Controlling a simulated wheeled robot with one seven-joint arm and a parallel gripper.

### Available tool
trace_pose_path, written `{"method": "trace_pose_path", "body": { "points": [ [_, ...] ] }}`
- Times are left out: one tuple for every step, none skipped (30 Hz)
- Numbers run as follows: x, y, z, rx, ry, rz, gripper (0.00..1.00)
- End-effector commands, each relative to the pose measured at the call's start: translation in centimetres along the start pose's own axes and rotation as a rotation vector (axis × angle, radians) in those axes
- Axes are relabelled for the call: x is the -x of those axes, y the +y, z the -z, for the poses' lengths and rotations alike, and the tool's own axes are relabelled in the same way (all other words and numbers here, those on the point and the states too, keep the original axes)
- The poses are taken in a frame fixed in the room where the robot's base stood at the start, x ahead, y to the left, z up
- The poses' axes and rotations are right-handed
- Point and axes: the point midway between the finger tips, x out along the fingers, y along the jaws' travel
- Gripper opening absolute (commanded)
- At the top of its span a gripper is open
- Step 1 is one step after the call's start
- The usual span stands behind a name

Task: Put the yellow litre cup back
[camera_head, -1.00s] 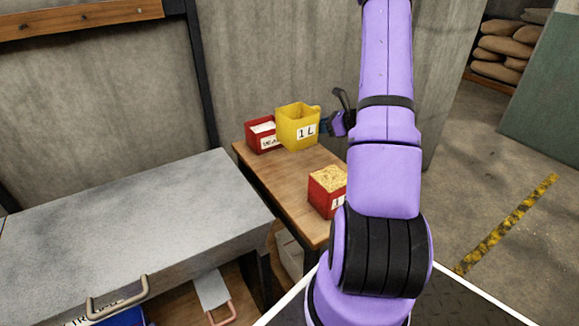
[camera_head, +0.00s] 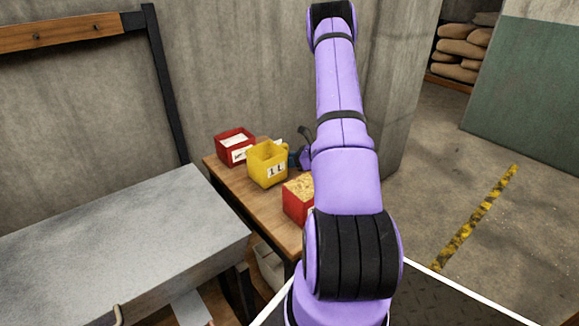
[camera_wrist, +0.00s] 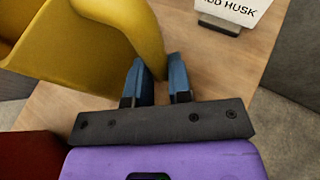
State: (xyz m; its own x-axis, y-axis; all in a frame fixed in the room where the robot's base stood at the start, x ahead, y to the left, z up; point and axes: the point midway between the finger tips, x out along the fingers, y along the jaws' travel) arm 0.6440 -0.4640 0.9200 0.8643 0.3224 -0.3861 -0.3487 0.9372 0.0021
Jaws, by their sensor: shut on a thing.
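The yellow litre cup (camera_head: 268,165), marked "1 L", is upright at the small wooden table (camera_head: 232,187), between two red containers. I cannot tell whether its base touches the tabletop. My gripper (camera_head: 298,157) is at the cup's right side, partly hidden by my arm. In the wrist view the yellow cup (camera_wrist: 75,45) fills the upper left. Its handle comes down between the two blue fingers of my gripper (camera_wrist: 158,80), which are shut on it.
A red grain-filled box (camera_head: 297,197) stands in front, partly hidden by my arm. A white card reading "HUSK" (camera_wrist: 235,10) stands on the table. A grey-topped bench (camera_head: 110,250) is at left.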

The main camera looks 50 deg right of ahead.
Motion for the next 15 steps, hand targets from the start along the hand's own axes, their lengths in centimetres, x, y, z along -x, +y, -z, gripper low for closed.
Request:
{"method": "trace_pose_path", "body": {
  "points": [
    [-0.3, 0.1, 0.8, -0.002, 0.001, -0.002, 0.0],
    [-0.5, 0.1, 1.2, -0.002, 0.001, -0.002, 0.0],
    [-0.7, 0.0, 1.6, -0.001, 0.001, -0.002, 0.0],
    [-0.8, 0.0, 1.8, -0.001, 0.001, -0.001, 0.0],
    [-0.8, 0.0, 2.0, -0.001, 0.001, -0.001, 0.0],
    [-0.9, 0.0, 2.1, 0.0, 0.0, 0.0, 0.0],
    [-0.9, 0.0, 2.1, 0.001, 0.0, 0.0, 0.0],
    [-0.9, 0.0, 2.0, 0.001, 0.0, 0.0, 0.0],
    [-0.9, 0.0, 2.0, 0.001, 0.0, 0.0, 0.0],
    [-0.9, 0.0, 2.0, 0.001, 0.0, 0.0, 0.0],
    [-0.8, 0.0, 2.0, 0.001, 0.0, 0.0, 0.0],
    [-0.9, 0.0, 2.0, 0.001, 0.0, 0.0, 0.0],
    [-0.9, 0.0, 2.0, 0.001, 0.0, 0.0, 0.0],
    [-0.9, 0.0, 2.1, 0.0, 0.0, 0.0, 0.0],
    [-0.9, 0.0, 2.2, 0.0, 0.0, 0.0, 0.0]
  ]
}}
